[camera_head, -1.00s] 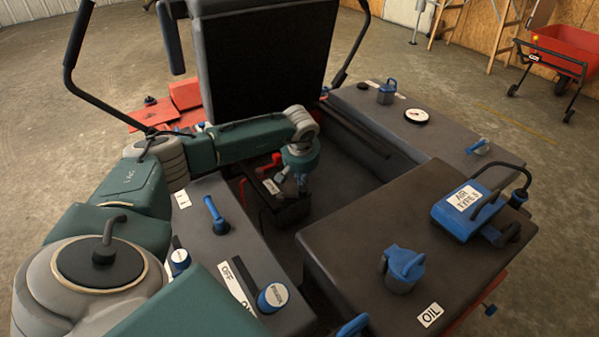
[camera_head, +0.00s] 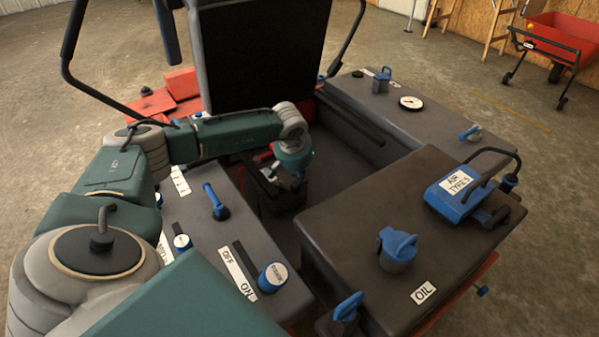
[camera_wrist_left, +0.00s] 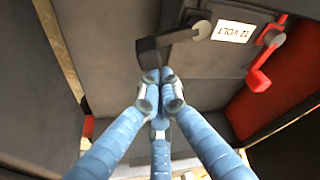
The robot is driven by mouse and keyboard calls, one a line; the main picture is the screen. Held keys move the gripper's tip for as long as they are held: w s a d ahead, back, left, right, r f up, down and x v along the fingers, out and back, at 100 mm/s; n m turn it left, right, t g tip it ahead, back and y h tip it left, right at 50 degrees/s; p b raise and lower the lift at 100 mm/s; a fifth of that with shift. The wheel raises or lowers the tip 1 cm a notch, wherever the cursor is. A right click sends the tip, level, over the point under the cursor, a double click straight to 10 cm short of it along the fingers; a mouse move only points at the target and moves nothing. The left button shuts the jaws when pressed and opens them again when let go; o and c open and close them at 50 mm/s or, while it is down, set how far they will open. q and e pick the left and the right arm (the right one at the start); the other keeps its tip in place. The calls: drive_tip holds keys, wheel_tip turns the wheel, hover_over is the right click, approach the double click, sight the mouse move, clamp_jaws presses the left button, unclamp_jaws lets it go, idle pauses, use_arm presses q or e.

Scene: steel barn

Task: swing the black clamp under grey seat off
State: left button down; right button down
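The grey seat (camera_head: 262,55) is tipped up at the back of the vehicle in the head view. Below it, a dark battery (camera_head: 285,196) sits in the well; its upside-down "12 VOLT" label (camera_wrist_left: 233,36) shows in the left wrist view. The black clamp (camera_wrist_left: 176,37) lies at the battery's near edge, a dark bar with a squarish end. A red clamp (camera_wrist_left: 262,75) is to its right. My left gripper (camera_wrist_left: 161,76) has its blue fingers drawn together, tips right at the clamp's dark end. Whether they grip it or only touch it is unclear. My right gripper is not in view.
The left side console has a blue lever (camera_head: 214,200) and blue knobs (camera_head: 272,277). To the right are a raised block with a blue oil cap (camera_head: 397,249) and a blue air filter box (camera_head: 466,193). The well floor between them is open.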

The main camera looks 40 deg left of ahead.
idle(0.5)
use_arm(q)
drive_tip(key=v, duration=1.2)
drive_tip(key=shift+s, duration=0.1)
